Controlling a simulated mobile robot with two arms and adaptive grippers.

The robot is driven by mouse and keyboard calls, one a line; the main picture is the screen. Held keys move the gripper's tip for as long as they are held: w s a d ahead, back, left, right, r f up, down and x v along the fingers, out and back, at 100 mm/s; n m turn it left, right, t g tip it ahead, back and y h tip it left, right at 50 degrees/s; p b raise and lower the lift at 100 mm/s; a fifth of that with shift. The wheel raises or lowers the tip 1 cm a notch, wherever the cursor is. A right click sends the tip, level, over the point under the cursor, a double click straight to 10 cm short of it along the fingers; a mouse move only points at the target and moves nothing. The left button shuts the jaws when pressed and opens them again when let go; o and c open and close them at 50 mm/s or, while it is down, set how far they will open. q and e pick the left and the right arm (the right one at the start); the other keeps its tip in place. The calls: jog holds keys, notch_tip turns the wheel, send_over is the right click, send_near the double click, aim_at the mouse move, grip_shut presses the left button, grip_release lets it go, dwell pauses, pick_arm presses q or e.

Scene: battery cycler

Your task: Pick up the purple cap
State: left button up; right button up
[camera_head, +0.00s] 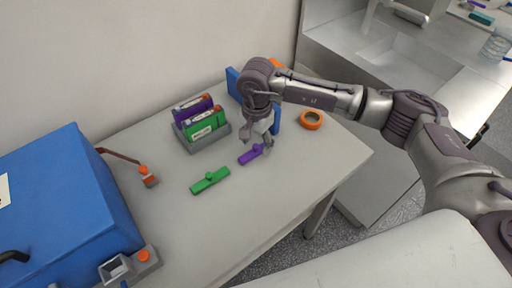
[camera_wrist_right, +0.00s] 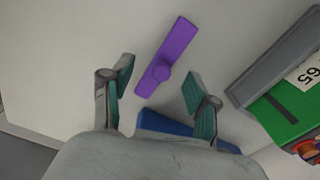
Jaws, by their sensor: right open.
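The purple cap (camera_head: 246,157) is a flat bar with a round knob, lying on the white table. In the right wrist view the purple cap (camera_wrist_right: 181,42) lies at a slant, its knob end nearest my gripper. My right gripper (camera_head: 262,143) points down over the cap, partly hiding its right end. In the wrist view its two fingers (camera_wrist_right: 158,80) are apart, one to each side of the cap's knob end, with nothing held. I cannot tell the exact height of the fingertips above the table. My left gripper is not in view.
A green cap (camera_head: 210,181) lies left of the purple one. A grey holder (camera_head: 207,141) with purple and green modules stands behind. A blue object (camera_head: 234,84) is partly hidden behind my right gripper. An orange ring (camera_head: 312,120) lies right; a blue box (camera_head: 62,215) stands left.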

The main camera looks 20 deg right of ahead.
jog(key=shift+f, duration=1.2)
jog(key=c, duration=1.1)
jog(key=shift+w+r, duration=0.1)
jog(key=shift+r, duration=0.1)
